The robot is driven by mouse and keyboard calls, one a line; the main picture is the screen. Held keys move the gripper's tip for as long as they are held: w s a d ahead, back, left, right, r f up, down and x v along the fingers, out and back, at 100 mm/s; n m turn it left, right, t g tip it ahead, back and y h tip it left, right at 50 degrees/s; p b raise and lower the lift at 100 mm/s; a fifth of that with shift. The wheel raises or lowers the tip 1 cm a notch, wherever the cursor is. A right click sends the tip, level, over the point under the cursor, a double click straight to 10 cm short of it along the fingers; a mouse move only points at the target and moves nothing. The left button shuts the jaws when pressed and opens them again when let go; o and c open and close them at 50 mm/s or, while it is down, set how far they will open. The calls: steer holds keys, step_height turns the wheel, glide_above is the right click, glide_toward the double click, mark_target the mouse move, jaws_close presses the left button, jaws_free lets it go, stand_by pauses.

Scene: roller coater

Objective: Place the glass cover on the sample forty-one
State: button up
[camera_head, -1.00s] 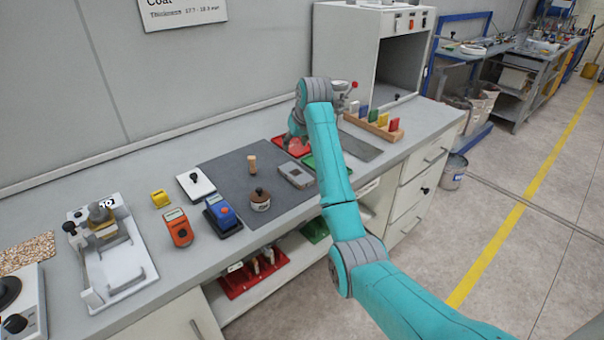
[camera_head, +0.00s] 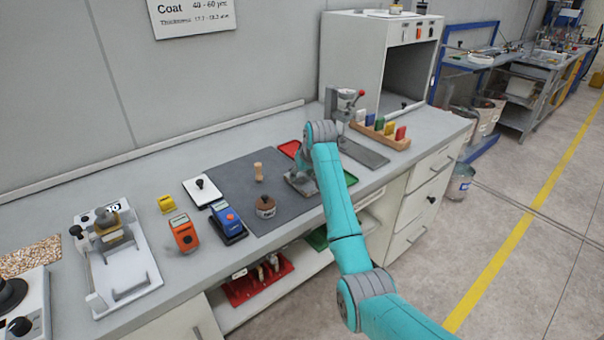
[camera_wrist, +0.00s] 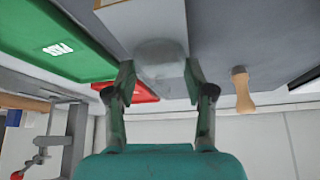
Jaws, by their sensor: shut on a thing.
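My gripper (camera_wrist: 160,73) is shut on a pale, see-through rounded piece, which looks like the glass cover (camera_wrist: 160,55), in the wrist view. A light grey rectangular block (camera_wrist: 120,18) lies just beyond the cover there; whether they touch I cannot tell. In the head view the block (camera_head: 297,186) lies on the dark mat, at the end of my arm. No number forty-one can be read, so I cannot tell whether this block is that sample.
A green tray (camera_wrist: 62,45) and a red tray (camera_wrist: 142,93) lie near the gripper. A wooden-handled tool (camera_head: 258,172) stands on the dark mat (camera_head: 228,175), with a brown-lidded pot (camera_head: 265,207) nearer the front. A rack of coloured pieces (camera_head: 377,133) stands at the right.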

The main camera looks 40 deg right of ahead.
steer(key=o, duration=1.2)
steer(key=shift+f, duration=0.1)
steer(key=shift+c, duration=0.2)
steer(key=shift+s+r, duration=0.1)
steer(key=shift+r, duration=0.25)
steer(key=v, duration=1.1)
steer(key=shift+s+r, duration=0.2)
steer(key=shift+a, duration=0.1)
